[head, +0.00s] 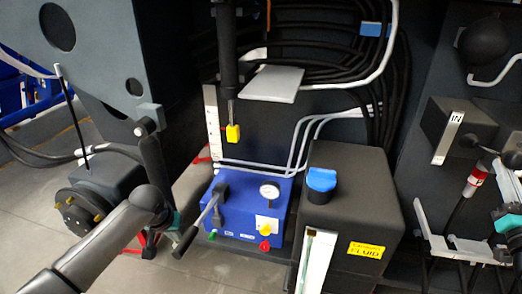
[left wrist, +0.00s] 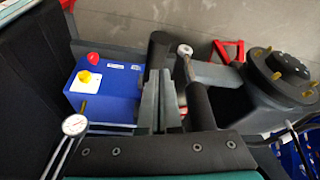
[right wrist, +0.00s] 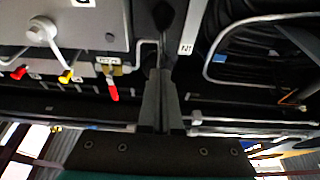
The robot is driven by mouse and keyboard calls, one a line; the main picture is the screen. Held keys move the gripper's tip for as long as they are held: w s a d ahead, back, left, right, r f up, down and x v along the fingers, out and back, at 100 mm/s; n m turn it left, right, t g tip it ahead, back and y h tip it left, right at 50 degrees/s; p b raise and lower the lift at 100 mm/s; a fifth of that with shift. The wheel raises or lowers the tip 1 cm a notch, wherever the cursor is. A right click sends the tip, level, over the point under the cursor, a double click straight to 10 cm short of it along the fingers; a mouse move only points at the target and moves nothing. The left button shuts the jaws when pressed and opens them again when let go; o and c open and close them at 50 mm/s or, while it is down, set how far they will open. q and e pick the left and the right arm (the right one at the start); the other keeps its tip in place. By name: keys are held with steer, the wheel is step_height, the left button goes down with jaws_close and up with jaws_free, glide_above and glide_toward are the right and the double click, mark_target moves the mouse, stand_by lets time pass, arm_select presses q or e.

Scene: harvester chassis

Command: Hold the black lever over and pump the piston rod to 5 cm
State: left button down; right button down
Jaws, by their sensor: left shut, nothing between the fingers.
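The blue pump box (head: 240,225) stands on the floor with a gauge (head: 269,192), a grey pump handle with a black grip (head: 184,243), and a short black lever (head: 221,212) on its face. The piston rod (head: 230,113) hangs above, its yellow end (head: 233,134) beside a white scale (head: 212,120). My left gripper (left wrist: 159,95) is shut and empty; a black grip (left wrist: 160,52) shows just beyond its fingertips. Contact is unclear. My right gripper (right wrist: 160,90) appears shut and empty, away from the pump.
A dark box with a blue cap (head: 321,181) and yellow label stands right of the pump. A dark hub (head: 80,212) is left of it. A panel with red and yellow knobs (right wrist: 66,76) faces my right wrist.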

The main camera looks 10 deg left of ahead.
step_height(320, 180, down, 7)
steer(key=shift+f, duration=0.2)
stand_by(0.3)
steer(key=v, duration=1.2)
steer(key=shift+r, duration=0.1)
stand_by(1.1)
